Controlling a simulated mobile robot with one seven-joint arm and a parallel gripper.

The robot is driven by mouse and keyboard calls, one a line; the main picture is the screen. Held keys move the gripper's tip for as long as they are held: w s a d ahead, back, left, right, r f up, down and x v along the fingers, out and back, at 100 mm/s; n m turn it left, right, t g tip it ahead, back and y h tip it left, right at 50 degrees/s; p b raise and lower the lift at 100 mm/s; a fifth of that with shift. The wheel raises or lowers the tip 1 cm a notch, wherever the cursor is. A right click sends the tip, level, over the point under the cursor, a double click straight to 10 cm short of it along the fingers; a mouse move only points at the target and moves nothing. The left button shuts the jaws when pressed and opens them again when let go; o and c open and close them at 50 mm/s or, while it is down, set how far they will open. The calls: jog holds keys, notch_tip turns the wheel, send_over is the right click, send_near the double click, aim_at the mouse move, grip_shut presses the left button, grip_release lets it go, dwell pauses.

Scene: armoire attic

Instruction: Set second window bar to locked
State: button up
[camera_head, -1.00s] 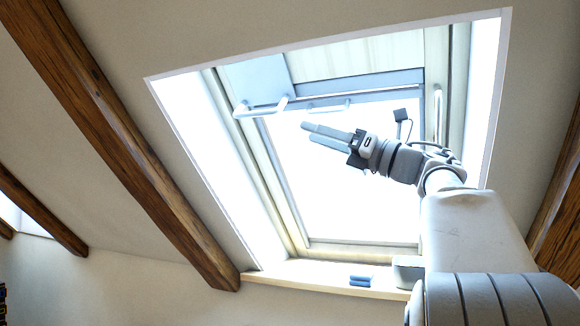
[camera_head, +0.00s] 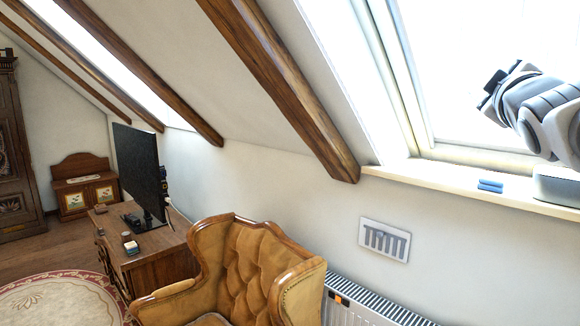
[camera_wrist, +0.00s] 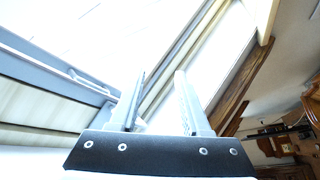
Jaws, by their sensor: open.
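My gripper (camera_wrist: 160,76) is open and empty in the wrist view, its two fingers apart. A bright roof window (camera_head: 465,65) fills the upper right of the head view, with my wrist in front of it. In the wrist view, the window's blue-grey frame edge (camera_wrist: 50,62) runs across the left. A thin pale bar (camera_wrist: 92,80) lies along that edge, left of the fingers and apart from them as far as I can tell. Whether it is locked cannot be told. Another bright roof window (camera_head: 85,40) is at the upper left; no bar shows on it.
A wooden beam (camera_head: 280,85) slopes beside the window. Below are a sill (camera_head: 440,185) with a small blue item (camera_head: 490,186), a radiator (camera_head: 365,305) and a tufted armchair (camera_head: 230,270). A desk (camera_head: 150,250) with a dark screen (camera_head: 138,170) stands further left.

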jog(key=s+a+f+m+g+y, duration=0.1)
jog(key=s+a+f+m+g, duration=0.25)
jog(key=f, duration=0.65)
jog(key=s+a+f+m+g+y, duration=0.1)
jog(key=s+a+f+m+g, duration=0.25)
jog(key=f, duration=0.65)
jog(key=s+a+f+g+y, duration=0.1)
jog(key=s+a+f+g, duration=0.2)
jog(key=s+a+f, duration=0.2)
jog(key=s+a+f+m+g+y, duration=0.1)
jog(key=s+a+f+g+y, duration=0.1)
jog(key=s+a+f, duration=0.4)
jog(key=s+f+g, duration=0.1)
jog(key=s+f, duration=0.3)
jog(key=f, duration=0.2)
jog(key=shift+f+m+g+y, duration=0.15)
jog(key=shift+m+g+y, duration=0.15)
jog(key=shift+g, duration=0.1)
